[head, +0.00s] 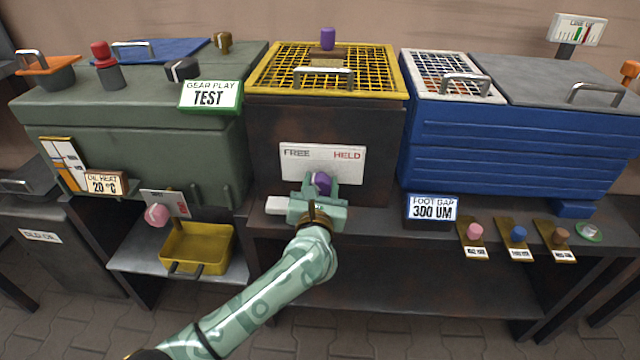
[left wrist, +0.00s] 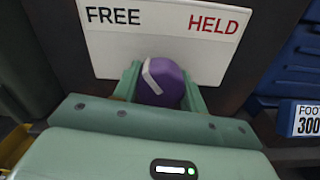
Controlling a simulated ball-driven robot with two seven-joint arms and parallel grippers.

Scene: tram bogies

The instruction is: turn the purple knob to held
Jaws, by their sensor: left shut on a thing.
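The purple knob (head: 321,182) sits on the dark front of the middle cabinet, just below a white plate (head: 322,160) marked FREE on the left and HELD on the right. In the left wrist view the knob (left wrist: 162,84) carries a white pointer bar that leans up and to the left, towards FREE. My left gripper (head: 320,186) is shut on the knob, with one finger on each side of it. The gripper body hides the knob's lower part. My right gripper is in neither view.
A yellow mesh lid (head: 276,70) with a second purple knob (head: 327,38) tops the middle cabinet. A pink knob (head: 157,215) and yellow tray (head: 232,240) are lower left. The FOOT GAP display (head: 432,208) and several small knobs stand on the right ledge.

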